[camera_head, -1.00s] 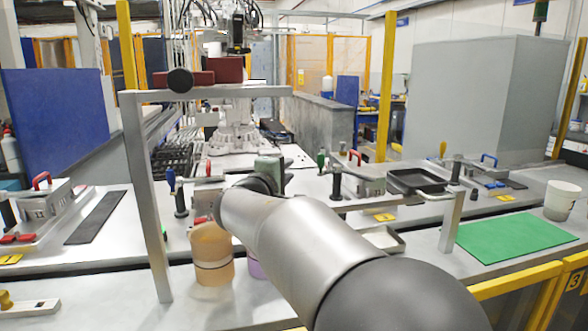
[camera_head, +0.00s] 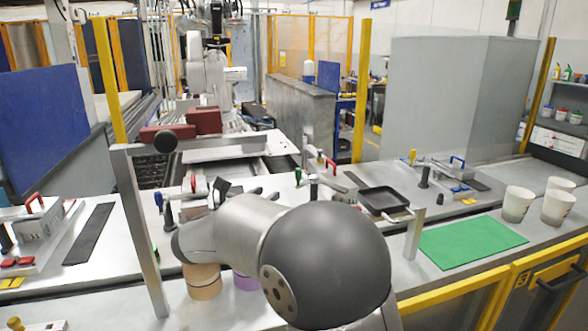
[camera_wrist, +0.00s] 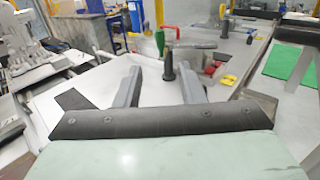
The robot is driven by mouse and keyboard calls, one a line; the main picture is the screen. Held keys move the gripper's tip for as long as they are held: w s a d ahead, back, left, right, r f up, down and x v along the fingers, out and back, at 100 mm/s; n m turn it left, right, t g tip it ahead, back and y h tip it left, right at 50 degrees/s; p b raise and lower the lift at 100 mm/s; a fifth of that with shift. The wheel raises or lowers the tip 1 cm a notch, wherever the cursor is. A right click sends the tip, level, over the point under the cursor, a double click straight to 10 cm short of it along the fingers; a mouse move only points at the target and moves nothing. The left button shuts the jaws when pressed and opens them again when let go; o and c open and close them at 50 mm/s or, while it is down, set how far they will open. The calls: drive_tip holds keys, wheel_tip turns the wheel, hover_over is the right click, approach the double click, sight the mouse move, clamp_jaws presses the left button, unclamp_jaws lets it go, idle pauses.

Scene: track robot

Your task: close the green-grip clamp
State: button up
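The green-grip clamp shows its green grip (camera_head: 298,175) standing upright at the left of a dark post, near the middle of the bench in the head view. In the wrist view the green grip (camera_wrist: 160,42) stands straight ahead, just beyond and above the gap between my fingers, with its dark post (camera_wrist: 168,66) below. A metal bar runs right from the post. My gripper (camera_wrist: 160,88) is open and empty, with its two grey fingers apart and short of the clamp. In the head view my arm partly hides the gripper.
A red-handled part (camera_head: 331,164) is just behind the clamp. A blue-grip clamp (camera_head: 159,200) stands left, a yellow-grip clamp (camera_head: 412,157) right. A black tray (camera_head: 383,199), green mat (camera_head: 470,241) and white cups (camera_head: 516,204) are on the right. A grey frame post (camera_head: 140,230) stands left.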

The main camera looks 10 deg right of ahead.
sight(296, 174)
drive_tip(key=p+x, duration=0.3)
drive_tip(key=x, duration=1.3)
clamp_jaws()
drive_tip(key=shift+a+f, duration=0.1)
